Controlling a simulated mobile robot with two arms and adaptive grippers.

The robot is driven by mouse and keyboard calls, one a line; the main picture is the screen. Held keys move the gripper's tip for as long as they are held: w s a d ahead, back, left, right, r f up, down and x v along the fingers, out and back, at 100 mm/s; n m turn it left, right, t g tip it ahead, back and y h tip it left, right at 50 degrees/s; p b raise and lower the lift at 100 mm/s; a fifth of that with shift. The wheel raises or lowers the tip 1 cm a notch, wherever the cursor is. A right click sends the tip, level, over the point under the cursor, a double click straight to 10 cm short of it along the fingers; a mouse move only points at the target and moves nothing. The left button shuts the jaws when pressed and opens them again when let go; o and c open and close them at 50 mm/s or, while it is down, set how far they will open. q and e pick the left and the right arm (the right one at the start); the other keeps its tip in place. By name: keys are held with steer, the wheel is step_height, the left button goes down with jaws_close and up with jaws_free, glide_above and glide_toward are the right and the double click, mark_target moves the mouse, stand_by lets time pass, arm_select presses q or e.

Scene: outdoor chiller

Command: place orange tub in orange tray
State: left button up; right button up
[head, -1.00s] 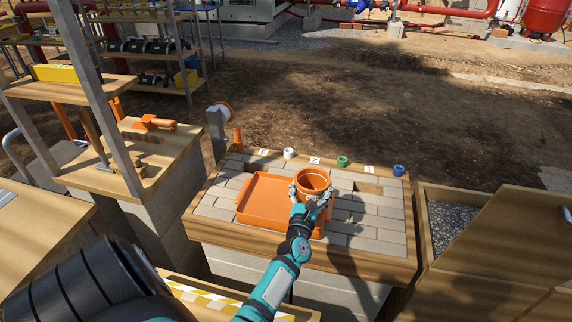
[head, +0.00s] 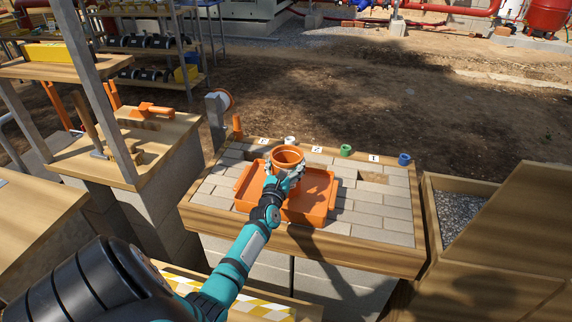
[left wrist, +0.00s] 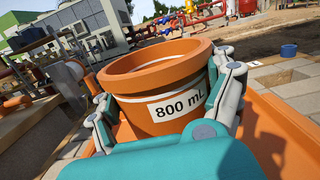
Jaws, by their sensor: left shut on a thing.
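The orange tub (head: 287,155) is round and open at the top. In the left wrist view the tub (left wrist: 165,85) carries a white "800 mL" label and stands roughly upright between the fingers. My left gripper (head: 286,170) is shut on it, with a finger on each side in the left wrist view (left wrist: 165,105). The orange tray (head: 312,200) lies on the brick-topped bench, and the tub is above its back part. The tray also shows under the tub in the left wrist view (left wrist: 275,135). I cannot tell whether the tub touches the tray floor. My right gripper is not in view.
White (head: 291,141), green (head: 346,150) and blue (head: 404,159) rings stand along the bench's back edge by number cards. A gravel bin (head: 458,212) is at right. A wooden stand with an orange-handled tool (head: 152,109) is at left. Bricks right of the tray are clear.

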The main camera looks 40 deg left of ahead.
arm_select(q)
steer(key=o, duration=1.5)
steer(key=shift+f, duration=0.1)
steer(key=shift+o, duration=0.2)
steer(key=shift+r, duration=0.2)
steer(key=shift+s+d+f, duration=0.1)
steer(key=shift+s+d, duration=0.1)
steer(key=shift+s, duration=0.05)
steer(key=r+v, duration=0.1)
steer(key=v, duration=1)
steer(key=shift+s+f, duration=0.25)
steer(key=shift+f, duration=0.2)
